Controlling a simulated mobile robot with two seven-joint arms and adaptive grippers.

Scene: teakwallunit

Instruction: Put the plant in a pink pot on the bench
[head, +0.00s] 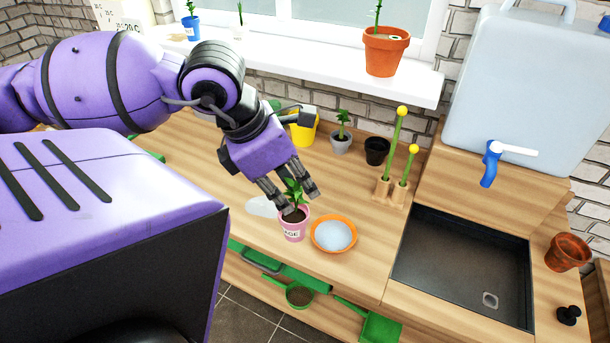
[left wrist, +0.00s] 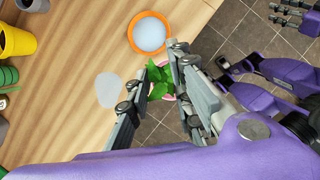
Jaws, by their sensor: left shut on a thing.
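The plant in a pink pot (head: 293,228) has green leaves and dark lettering on the pot. My left gripper (head: 290,194) is shut on it from above, with its fingers around the leaves and at the pot's rim. In the left wrist view the plant's leaves (left wrist: 159,82) show between the gripper's fingers (left wrist: 158,72), and a little of the pink rim shows. The pot is at the front edge of the wooden bench (head: 262,175); whether it touches the wood I cannot tell. Grey finger-like parts (left wrist: 294,14), probably my right gripper, show small at the wrist view's top right.
An orange dish (head: 334,235) with pale contents stands just right of the pot. A pale flat patch (head: 262,206) lies to its left. Behind are a yellow pot (head: 303,128), grey pot (head: 341,144) and black pot (head: 376,151). A dark sink (head: 462,268) is at right.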

